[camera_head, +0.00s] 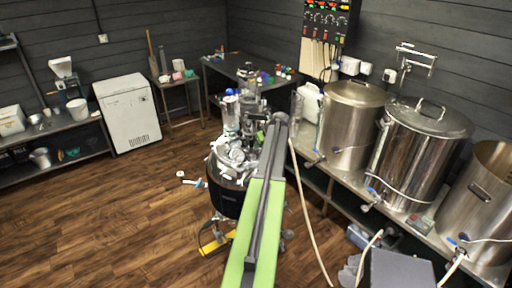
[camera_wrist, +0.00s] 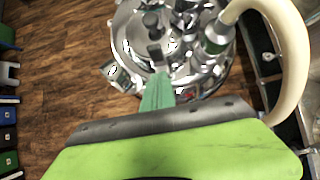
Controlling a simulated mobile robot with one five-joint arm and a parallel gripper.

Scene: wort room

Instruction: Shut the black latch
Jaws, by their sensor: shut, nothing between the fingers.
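A shiny steel vessel with a domed lid (camera_wrist: 135,40) fills the top of the wrist view. Black fittings stand on its lid, and one black piece (camera_wrist: 155,54), perhaps the black latch, lies just beyond my fingertips. I cannot tell for certain that it is the latch, nor whether it is open or shut. My gripper (camera_wrist: 158,82) is shut and empty, its narrow green fingers pointing at the lid. Contact cannot be made out. In the head view the vessel (camera_head: 228,160) stands on the floor, with its right side hidden by my arm.
A pale hose (camera_wrist: 292,60) curves close on the right in the wrist view. A bench with large steel kettles (camera_head: 420,145) runs along the right. A table (camera_head: 222,68) stands behind the vessel. Wooden floor (camera_head: 110,200) is clear to the left.

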